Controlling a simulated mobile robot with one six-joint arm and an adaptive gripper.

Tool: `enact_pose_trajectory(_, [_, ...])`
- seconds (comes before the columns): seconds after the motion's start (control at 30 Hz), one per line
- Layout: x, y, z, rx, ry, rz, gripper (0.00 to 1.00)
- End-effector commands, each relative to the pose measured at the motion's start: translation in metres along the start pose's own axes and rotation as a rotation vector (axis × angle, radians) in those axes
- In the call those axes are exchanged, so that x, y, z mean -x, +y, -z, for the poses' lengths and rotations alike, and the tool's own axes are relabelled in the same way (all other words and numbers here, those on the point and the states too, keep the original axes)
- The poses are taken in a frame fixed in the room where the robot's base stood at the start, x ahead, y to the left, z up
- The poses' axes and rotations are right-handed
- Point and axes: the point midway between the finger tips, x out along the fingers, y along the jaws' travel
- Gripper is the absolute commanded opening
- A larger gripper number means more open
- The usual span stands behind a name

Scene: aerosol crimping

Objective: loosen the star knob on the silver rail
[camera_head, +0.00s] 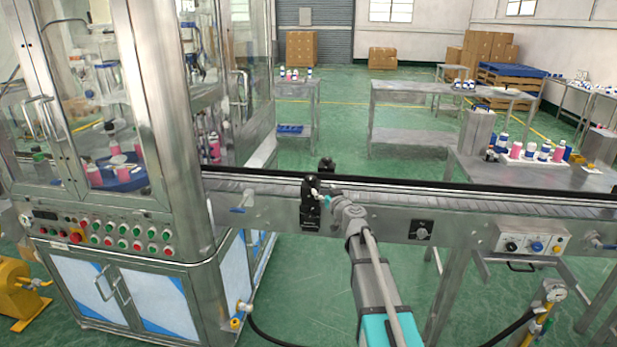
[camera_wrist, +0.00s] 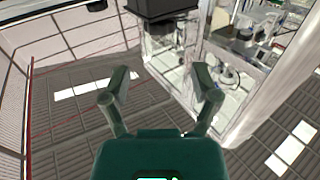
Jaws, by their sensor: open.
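The silver rail (camera_head: 460,220) is the long metal side of the conveyor, crossing the head view. A small dark knob (camera_head: 421,229) sits on a plate on its front face; I cannot tell whether it is the star knob. A black block-shaped fitting (camera_head: 310,205) is mounted on the rail further left. My gripper (camera_head: 325,198) is beside this fitting, to its right, small and partly merged with it in the head view. In the wrist view my gripper (camera_wrist: 160,80) has its fingers spread with nothing between them. A black block (camera_wrist: 160,8) lies beyond the fingertips at the top.
A glass-walled machine cabinet (camera_head: 165,110) stands at the left end of the conveyor. A control box (camera_head: 530,242) hangs from the rail at the right. A side table (camera_head: 580,175) with bottles stands behind the rail. Green floor (camera_head: 310,300) is open in front.

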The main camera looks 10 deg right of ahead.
Motion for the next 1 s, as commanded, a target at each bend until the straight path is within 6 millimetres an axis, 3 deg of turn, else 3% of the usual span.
enact_pose_trajectory(0.6, [-0.094,-0.001,0.0,0.0,0.0,0.003,0.78])
enact_pose_trajectory(1.0, [-0.117,-0.002,0.0,0.0,0.0,0.002,0.78])
